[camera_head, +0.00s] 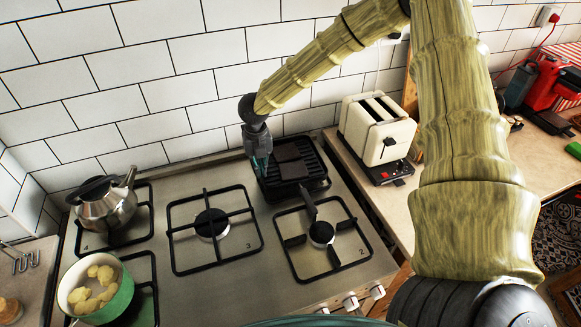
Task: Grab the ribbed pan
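The ribbed pan (312,164) is black and square with raised ridges. It sits on the back right burner of the steel stove, and its handle (308,203) points toward the front. A dark flat patch shows in the middle of the pan; I cannot tell what it is. My gripper (261,168) points down at the pan's left rim, close to it or touching it. Its fingers are small and dark here, so I cannot tell whether they are open or shut, or whether the rim is between them.
A steel kettle (106,207) stands at the back left burner. A green pot (108,303) with pale yellow pieces is at the front left. A cream toaster (378,130) stands right of the pan. The tiled wall (190,88) is close behind.

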